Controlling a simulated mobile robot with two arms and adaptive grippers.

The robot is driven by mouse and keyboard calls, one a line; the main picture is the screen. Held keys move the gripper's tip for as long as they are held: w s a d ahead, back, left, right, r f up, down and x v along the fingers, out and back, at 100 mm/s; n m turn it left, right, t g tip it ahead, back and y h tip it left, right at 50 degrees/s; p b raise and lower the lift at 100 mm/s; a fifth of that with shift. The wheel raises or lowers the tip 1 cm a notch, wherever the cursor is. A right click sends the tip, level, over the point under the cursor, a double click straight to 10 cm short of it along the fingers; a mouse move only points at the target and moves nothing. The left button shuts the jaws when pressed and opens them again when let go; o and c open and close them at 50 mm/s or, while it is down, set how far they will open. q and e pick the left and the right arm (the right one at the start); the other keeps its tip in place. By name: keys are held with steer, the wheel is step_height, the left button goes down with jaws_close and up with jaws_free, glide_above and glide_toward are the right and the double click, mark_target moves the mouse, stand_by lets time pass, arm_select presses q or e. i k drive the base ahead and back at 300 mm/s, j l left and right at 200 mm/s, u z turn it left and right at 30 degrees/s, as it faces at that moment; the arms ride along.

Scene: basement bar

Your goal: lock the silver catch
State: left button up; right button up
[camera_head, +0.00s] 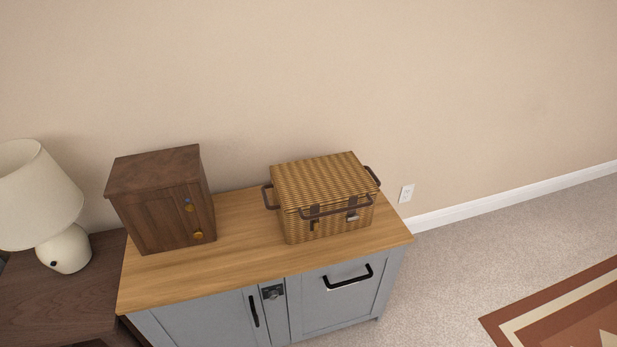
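A dark wooden box (160,205) stands upright on the left of the cabinet top. Its front has a small blue-grey fitting (188,205) and, lower down, a brass one (198,235). A wicker basket (325,180) with brown handles sits to its right, lid down. A small pale silvery piece (352,217) shows on the basket's front right, beside dark straps. These fittings are too small to tell whether any is locked. Neither of my grippers is in view.
The grey cabinet (340,300) has a wooden top (235,255), bare between box and basket and along the front. A dark latch plate (272,292) is on its front. A lamp (62,245) stands on a dark table at left. Carpet (450,270) is open at right.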

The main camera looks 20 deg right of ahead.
mark_target(353, 217)
steer(key=i+l+z, duration=0.45)
steer(key=i+l, duration=0.35)
